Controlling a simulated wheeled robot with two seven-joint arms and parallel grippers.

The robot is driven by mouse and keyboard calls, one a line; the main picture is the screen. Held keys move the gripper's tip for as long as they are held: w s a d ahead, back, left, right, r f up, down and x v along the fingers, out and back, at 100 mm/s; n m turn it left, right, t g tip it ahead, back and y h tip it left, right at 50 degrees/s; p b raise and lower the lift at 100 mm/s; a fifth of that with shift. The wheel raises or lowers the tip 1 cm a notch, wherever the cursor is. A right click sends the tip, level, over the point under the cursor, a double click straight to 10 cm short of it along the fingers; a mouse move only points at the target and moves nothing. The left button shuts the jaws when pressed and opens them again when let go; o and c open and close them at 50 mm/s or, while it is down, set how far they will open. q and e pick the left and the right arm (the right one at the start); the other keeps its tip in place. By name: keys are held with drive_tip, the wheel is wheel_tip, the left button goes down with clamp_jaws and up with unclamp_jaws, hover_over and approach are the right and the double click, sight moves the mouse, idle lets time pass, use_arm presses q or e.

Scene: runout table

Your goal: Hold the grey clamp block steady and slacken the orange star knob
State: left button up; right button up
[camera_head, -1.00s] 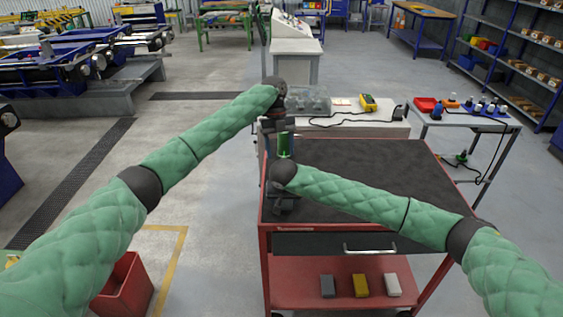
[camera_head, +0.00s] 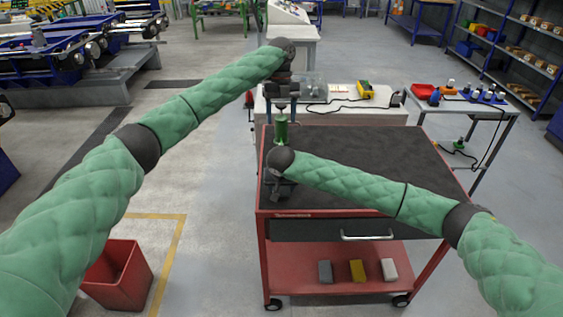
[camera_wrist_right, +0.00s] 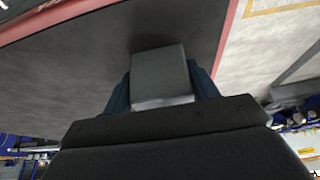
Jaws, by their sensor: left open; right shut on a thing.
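The grey clamp block (camera_wrist_right: 160,72) sits between the two blue fingers of my right gripper (camera_wrist_right: 160,90) in the right wrist view, and they are shut on it. In the head view, my right gripper (camera_head: 280,190) is low over the trolley's left end, and my own wrist mostly hides the block. A green cylinder (camera_head: 281,131) stands upright just behind it. My left gripper (camera_head: 281,98) is open above the cylinder, pointing down, with a dark piece between it and the cylinder's top. I cannot make out the orange star knob in either view.
The red trolley has a dark top (camera_head: 370,155), clear to the right. Its lower shelf (camera_head: 300,278) carries a grey, a yellow and a white block. A red bin (camera_head: 118,275) stands on the floor at left. A bench (camera_head: 385,112) with a yellow device (camera_head: 366,89) is behind.

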use_arm(q)
drive_tip(key=shift+s+d+f+m+g+y, duration=0.15)
drive_tip(key=shift+s+d+f+m+y, duration=0.05)
drive_tip(key=shift+f+m, duration=0.75)
drive_tip(key=shift+s+d+f+m+g+y, duration=0.2)
drive_tip(key=shift+s+d+f+m, duration=0.05)
drive_tip(key=shift+f+m, duration=0.65)
drive_tip(key=shift+s+d+f+m+g+y, duration=0.15)
drive_tip(key=shift+s+d+f+m+y, duration=0.05)
drive_tip(key=shift+f+m, duration=0.75)
drive_tip(key=x, duration=1.1)
drive_tip(key=shift+s+f, duration=0.2)
drive_tip(key=shift+f, duration=0.15)
drive_tip(key=shift+c, duration=0.2)
drive_tip(key=c, duration=0.9)
